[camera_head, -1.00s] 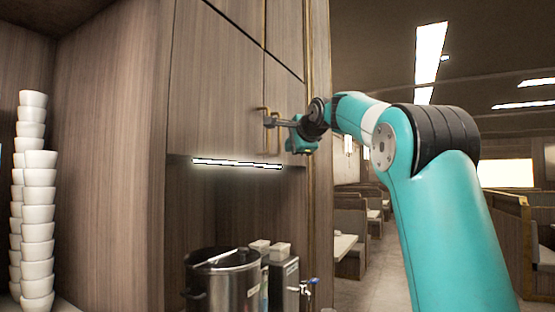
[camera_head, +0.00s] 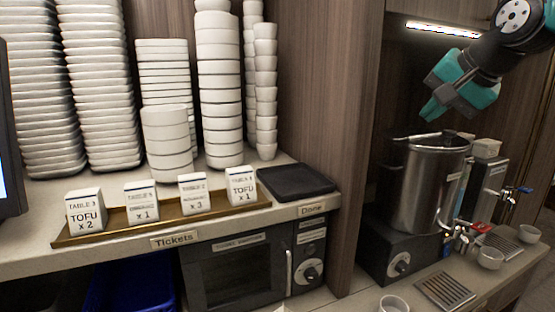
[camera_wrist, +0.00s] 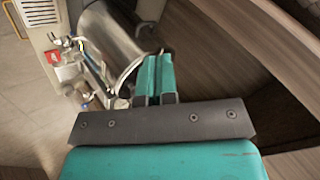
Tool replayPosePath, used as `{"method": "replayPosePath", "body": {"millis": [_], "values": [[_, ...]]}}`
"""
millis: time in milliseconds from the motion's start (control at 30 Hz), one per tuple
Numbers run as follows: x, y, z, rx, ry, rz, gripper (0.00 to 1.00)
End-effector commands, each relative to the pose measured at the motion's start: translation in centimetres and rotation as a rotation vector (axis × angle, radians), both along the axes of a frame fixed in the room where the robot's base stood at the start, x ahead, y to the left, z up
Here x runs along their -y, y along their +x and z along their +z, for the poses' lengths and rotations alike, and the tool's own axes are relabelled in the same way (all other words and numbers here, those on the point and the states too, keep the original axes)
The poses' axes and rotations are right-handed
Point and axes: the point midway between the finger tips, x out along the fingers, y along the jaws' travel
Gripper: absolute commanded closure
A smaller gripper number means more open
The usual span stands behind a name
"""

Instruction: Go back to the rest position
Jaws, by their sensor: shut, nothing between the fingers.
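In the wrist view the two teal fingers (camera_wrist: 154,78) lie side by side, shut and empty. The steel pot (camera_head: 437,185) stands on a dark base below my gripper; it also shows in the wrist view (camera_wrist: 108,38), beyond the fingers.
A shelf holds stacks of white bowls (camera_head: 220,90), a brass ticket tray (camera_head: 160,232) with several cards, and a black tray (camera_head: 297,182). A microwave (camera_head: 235,272) sits below. A wood panel (camera_head: 335,110) parts this shelf from the pot. Small white cups (camera_head: 490,258) stand near the taps.

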Motion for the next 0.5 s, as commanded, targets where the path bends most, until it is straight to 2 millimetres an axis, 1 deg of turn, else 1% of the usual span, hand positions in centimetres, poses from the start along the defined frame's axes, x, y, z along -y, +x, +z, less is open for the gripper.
{"method": "replayPosePath", "body": {"millis": [33,67,100,167,200,267,300,400,500], "values": [[-3.0,-2.2,-2.7,-0.041,-0.045,0.128,1.0],[-4.4,-3.6,-4.1,-0.063,-0.073,0.204,1.0],[-6.3,-5.5,-6.0,-0.089,-0.111,0.308,1.0],[-8.7,-8.7,-8.7,-0.125,-0.162,0.466,1.0],[-10.1,-10.9,-10.5,-0.145,-0.195,0.573,1.0],[-11.8,-14.4,-12.9,-0.172,-0.237,0.729,1.0],[-12.6,-16.6,-14.4,-0.187,-0.261,0.825,1.0],[-13.9,-21.4,-17.3,-0.21,-0.307,1.033,1.0],[-14.4,-24.7,-19.2,-0.223,-0.334,1.176,1.0]]}}
